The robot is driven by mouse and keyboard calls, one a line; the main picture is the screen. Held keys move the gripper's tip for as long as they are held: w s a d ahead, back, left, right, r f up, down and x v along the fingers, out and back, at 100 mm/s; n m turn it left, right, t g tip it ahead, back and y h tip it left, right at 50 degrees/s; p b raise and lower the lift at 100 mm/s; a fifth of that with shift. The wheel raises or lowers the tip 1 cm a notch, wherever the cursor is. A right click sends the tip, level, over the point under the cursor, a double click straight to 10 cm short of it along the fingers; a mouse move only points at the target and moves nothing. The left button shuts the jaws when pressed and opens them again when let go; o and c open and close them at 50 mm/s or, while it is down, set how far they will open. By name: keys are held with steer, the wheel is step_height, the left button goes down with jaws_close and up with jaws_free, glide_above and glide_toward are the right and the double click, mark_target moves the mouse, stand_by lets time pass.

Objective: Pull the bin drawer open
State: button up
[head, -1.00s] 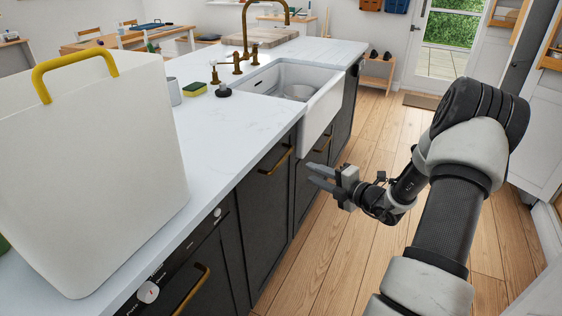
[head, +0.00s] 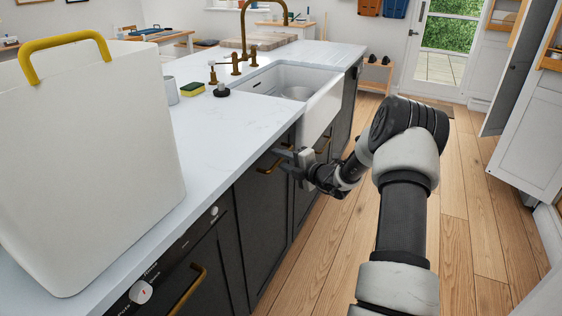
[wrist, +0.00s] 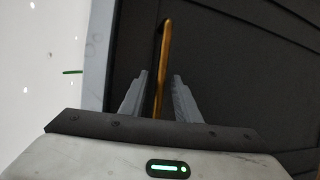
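The bin drawer appears to be the dark cabinet front (head: 262,215) under the white counter, left of the sink. Its brass bar handle (head: 265,168) is near the top edge and is partly hidden by my gripper. My gripper (head: 282,157) is open at this handle, reaching in from the right. In the wrist view, the handle (wrist: 163,65) runs between the two grey fingers of my gripper (wrist: 159,85), with a gap on each side. I cannot tell how deep the handle sits between them. The drawer front looks flush with the other fronts.
A white bin with a yellow handle (head: 95,160) stands on the counter (head: 235,125) at the left. An appliance with a knob (head: 140,292) is below it. A white sink (head: 318,108) is beyond the drawer. The wooden floor (head: 335,270) beside the cabinets is clear.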

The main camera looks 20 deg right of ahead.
jaws_close()
